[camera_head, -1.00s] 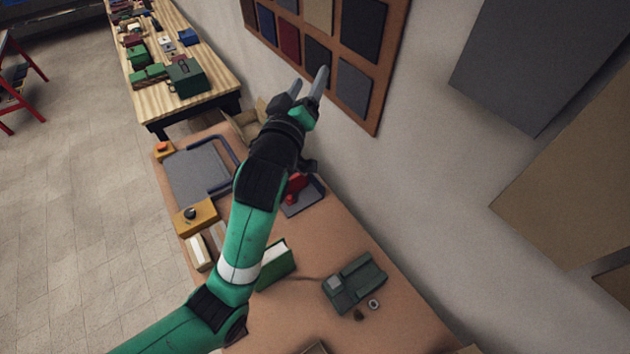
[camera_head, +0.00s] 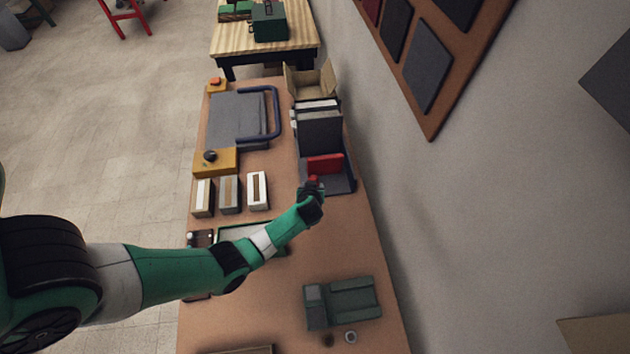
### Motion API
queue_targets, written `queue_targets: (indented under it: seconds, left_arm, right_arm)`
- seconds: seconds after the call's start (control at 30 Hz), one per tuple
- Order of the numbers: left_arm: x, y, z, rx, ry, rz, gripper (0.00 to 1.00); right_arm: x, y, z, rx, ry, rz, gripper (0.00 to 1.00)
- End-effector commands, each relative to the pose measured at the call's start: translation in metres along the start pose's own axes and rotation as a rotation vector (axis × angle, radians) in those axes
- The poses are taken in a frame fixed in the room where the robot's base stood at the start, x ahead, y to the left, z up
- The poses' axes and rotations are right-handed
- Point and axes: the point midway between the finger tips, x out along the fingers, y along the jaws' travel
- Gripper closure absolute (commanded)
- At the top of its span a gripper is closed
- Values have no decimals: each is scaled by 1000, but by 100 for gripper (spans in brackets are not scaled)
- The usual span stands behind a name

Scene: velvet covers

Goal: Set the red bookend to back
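The red bookend (camera_head: 325,164) stands in a dark grey tray-like holder (camera_head: 343,182) on the brown table, in front of a dark upright panel (camera_head: 320,134). My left gripper (camera_head: 313,185) is at the near side of the bookend, against or just in front of a small red part of it. The fingers are small and mostly hidden by the wrist, so I cannot tell whether they are open or shut on it. My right gripper is not in view.
Behind the panel are white-edged items (camera_head: 318,106) and an open cardboard box (camera_head: 311,80). To the left are a grey plate with a blue handle (camera_head: 237,120), a yellow box (camera_head: 215,162) and white blocks (camera_head: 257,190). A green device (camera_head: 342,301) sits nearer. The wall bounds the right.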

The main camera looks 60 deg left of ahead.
Motion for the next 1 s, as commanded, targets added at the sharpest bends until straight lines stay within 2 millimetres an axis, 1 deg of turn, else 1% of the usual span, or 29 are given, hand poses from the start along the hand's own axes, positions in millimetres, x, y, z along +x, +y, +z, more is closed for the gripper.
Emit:
queue_targets:
  seconds: [0.03, 0.23, 0.4, 0.5, 0.57, 0.83, 0.97, 1.0]
  left_arm:
    - [14, 0, 4, -2, 0, -2, 36]
    - [60, 0, 5, -1, 0, -1, 36]
    - [90, 1, 4, 0, 1, 1, 36]
    - [99, 1, 3, 0, 1, 2, 36]
    - [101, 1, 2, 0, 0, 2, 36]
    - [101, 1, 0, 0, 0, 3, 36]
    - [101, 1, 0, 0, 0, 3, 59]
    - [101, 1, 0, 0, 0, 3, 66]
  right_arm:
    - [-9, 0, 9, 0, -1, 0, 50]
    - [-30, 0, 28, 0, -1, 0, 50]
    - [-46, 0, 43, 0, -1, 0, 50]
    - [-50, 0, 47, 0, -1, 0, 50]
    - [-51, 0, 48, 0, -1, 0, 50]
    - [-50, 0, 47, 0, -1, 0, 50]
    - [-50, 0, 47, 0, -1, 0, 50]
    - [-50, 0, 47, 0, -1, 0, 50]
